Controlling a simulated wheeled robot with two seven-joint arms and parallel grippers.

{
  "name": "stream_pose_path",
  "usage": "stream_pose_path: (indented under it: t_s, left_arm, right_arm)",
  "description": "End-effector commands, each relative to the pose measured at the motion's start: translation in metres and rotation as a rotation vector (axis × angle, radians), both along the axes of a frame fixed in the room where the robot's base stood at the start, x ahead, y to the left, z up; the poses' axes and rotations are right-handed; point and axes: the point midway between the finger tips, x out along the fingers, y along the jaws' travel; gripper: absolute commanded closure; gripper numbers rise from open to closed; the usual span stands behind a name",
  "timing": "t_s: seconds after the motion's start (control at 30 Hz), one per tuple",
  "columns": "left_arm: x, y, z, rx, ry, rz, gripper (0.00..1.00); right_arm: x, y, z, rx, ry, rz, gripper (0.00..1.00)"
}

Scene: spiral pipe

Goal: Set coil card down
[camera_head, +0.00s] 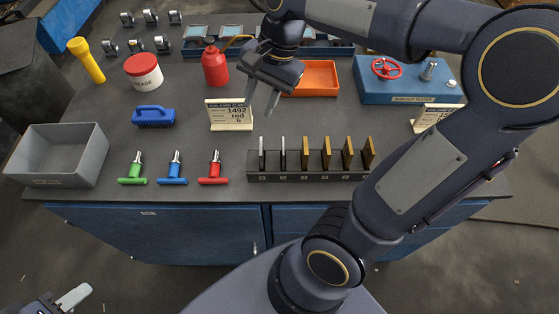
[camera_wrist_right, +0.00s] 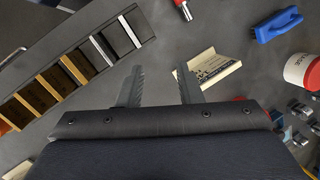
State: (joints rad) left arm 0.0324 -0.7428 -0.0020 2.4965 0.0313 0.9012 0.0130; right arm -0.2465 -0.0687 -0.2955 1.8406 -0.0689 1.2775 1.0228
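The coil card (camera_head: 230,115) is a small cream card with "1492 red 6" on it, standing on the grey bench top near the middle. It also shows in the right wrist view (camera_wrist_right: 208,70), close to one fingertip but not between the fingers. My right gripper (camera_head: 261,106) is beside the card on its right, with fingers apart and pointing down. In the right wrist view the gap between the fingers (camera_wrist_right: 157,80) is empty. My left gripper (camera_head: 72,298) shows only partly at the bottom left corner, away from the bench.
A black rack (camera_head: 310,177) with several upright plates stands in front of the card. A blue brush (camera_head: 153,117), red can (camera_head: 215,66) and orange tray (camera_head: 312,78) surround it. Another cream card (camera_head: 436,117) is partly hidden behind my right arm. A grey bin (camera_head: 60,154) sits left.

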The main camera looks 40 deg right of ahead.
Motion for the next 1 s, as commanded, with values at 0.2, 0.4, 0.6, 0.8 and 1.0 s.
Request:
stream_pose_path:
  t_s: [0.2, 0.4, 0.6, 0.8, 1.0]
  left_arm:
    - [0.000, 0.000, 0.000, 0.000, 0.000, 0.000, 0.64]
    - [0.000, 0.000, 0.000, 0.000, 0.000, 0.000, 0.64]
    - [0.000, 0.000, 0.000, 0.000, 0.000, 0.000, 0.64]
    - [0.000, 0.000, 0.000, 0.000, 0.000, 0.000, 0.64]
    - [0.000, 0.000, 0.000, 0.000, 0.000, 0.000, 0.64]
  right_arm:
    - [-0.086, 0.026, -0.016, -0.046, -0.431, 0.480, 0.68]
    - [-0.121, 0.044, -0.039, -0.192, -0.625, 0.733, 0.68]
    - [-0.127, 0.047, -0.046, -0.232, -0.661, 0.794, 0.68]
    - [-0.127, 0.047, -0.046, -0.231, -0.660, 0.794, 0.68]
    - [-0.126, 0.047, -0.046, -0.230, -0.659, 0.793, 0.68]
